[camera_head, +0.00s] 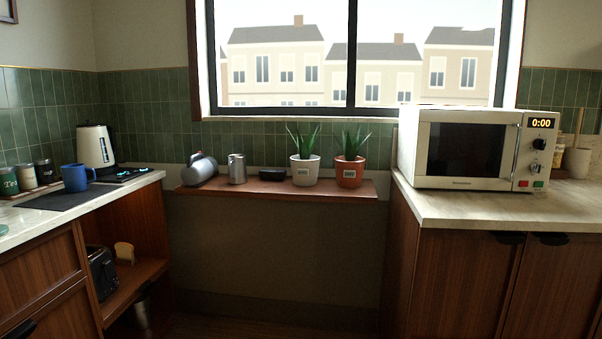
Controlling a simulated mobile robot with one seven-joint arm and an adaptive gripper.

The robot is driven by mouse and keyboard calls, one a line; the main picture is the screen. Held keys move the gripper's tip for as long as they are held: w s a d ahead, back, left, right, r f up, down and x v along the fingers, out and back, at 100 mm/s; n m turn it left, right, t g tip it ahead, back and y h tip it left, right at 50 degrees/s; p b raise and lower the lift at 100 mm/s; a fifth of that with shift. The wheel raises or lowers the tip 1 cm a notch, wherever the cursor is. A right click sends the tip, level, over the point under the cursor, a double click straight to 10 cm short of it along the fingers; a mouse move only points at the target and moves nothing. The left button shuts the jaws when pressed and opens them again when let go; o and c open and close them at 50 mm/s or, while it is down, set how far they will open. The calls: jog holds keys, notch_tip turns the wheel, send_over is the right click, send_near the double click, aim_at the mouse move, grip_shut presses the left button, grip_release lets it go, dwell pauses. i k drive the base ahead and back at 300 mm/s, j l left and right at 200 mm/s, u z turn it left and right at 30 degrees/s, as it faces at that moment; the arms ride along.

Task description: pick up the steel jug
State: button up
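A small steel jug (237,169) stands upright on the wooden shelf (270,190) below the window, left of the middle of the view. A larger grey, rounded vessel (200,169) with a dark handle is just to its left and appears tilted or lying over. A small black object (272,173) lies to the jug's right, with a gap between them. My gripper is not in view, so its state does not show.
A white plant pot (305,171) and a terracotta one (350,172) stand farther right on the shelf. A microwave (478,149) sits on the right counter (480,208). A blue mug (76,178) and white kettle (96,148) are left. Open space lies below the shelf.

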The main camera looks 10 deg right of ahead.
aim_at(237, 171)
jog(key=i+l+z, duration=0.1)
jog(key=l, duration=0.25)
jog(key=i+l, duration=0.25)
jog(key=i+u, duration=0.3)
jog(key=i, duration=0.6)
jog(key=i+u, duration=0.25)
jog(key=i, duration=0.65)
jog(key=i+j, duration=0.3)
